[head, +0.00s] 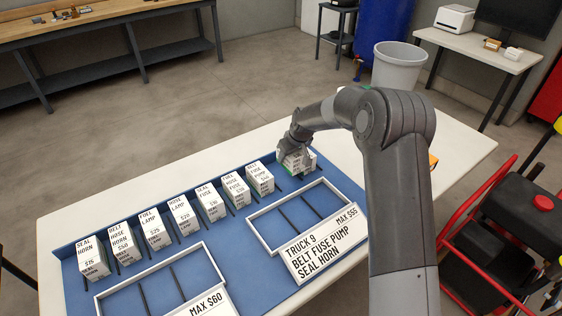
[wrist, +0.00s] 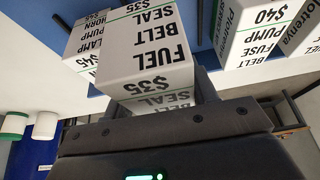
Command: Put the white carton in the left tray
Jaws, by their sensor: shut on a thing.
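My gripper (head: 296,152) is shut on a white carton (head: 297,161) at the right end of the carton row. In the wrist view the held carton (wrist: 150,50) reads FUEL BELT SEAL $35, upside down. Whether it is lifted clear of the blue mat is hard to tell. The left tray (head: 205,248) is a white frame with dark dividers, marked MAX $60, and looks empty. Its lower part is cut off by the picture edge. It lies at the front left, well away from my gripper.
Several white cartons (head: 178,213) stand in a row between dark dividers on the blue mat (head: 245,265). The right tray (head: 262,240) is empty, with a sign (head: 322,247) reading TRUCK 9, MAX $55. A grey bin (head: 398,68) stands behind the table.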

